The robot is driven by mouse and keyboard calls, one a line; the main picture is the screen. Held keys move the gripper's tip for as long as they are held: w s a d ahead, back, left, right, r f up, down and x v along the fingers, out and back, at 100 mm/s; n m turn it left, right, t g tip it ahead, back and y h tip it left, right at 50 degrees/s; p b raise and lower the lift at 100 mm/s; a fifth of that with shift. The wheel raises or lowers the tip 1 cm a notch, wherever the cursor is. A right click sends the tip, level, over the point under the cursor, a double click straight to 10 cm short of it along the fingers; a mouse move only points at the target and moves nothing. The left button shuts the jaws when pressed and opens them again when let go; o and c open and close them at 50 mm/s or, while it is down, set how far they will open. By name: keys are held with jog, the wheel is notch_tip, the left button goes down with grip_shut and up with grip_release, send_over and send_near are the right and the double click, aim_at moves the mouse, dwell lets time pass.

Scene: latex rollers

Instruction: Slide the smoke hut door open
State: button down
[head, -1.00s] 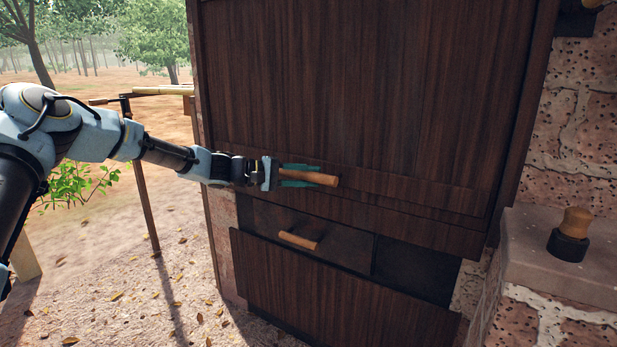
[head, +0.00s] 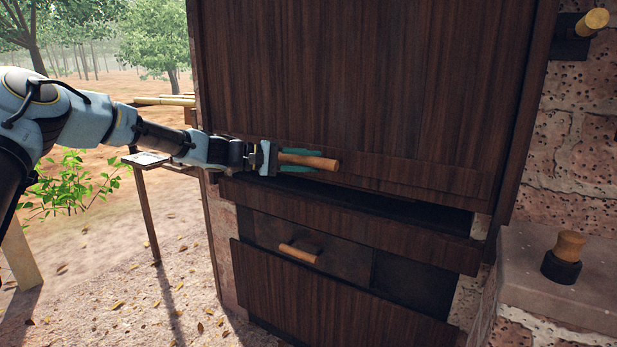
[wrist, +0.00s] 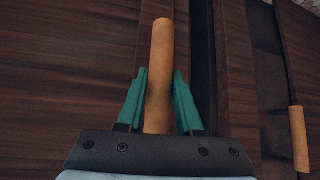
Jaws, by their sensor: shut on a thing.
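The smoke hut door (head: 340,80) is a large dark wooden panel in the head view. Its bottom edge stands a little above the dark wooden ledge below, with a dark gap (head: 360,200) between them. A light wooden handle (head: 318,162) sticks out low on the door. My gripper (head: 300,161) is shut on this handle, coming from the left. In the wrist view the handle (wrist: 159,70) lies between the two green fingers (wrist: 158,100). The door also shows there at the left (wrist: 60,70). What lies inside the gap is too dark to tell.
Below is a smaller compartment with a dark sliding panel and wooden handle (head: 298,254), above a lower wooden panel (head: 330,295). A brick ledge with a wooden knob (head: 568,250) stands right. A narrow table (head: 148,158) and open ground lie left.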

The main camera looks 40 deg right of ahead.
notch_tip(320, 180, up, 42)
jog(key=p, duration=1.8)
jog(key=c, duration=0.6)
grip_release()
jog(key=shift+b+v, duration=1.3)
jog(key=shift+v, duration=4.1)
jog(key=shift+f, duration=0.15)
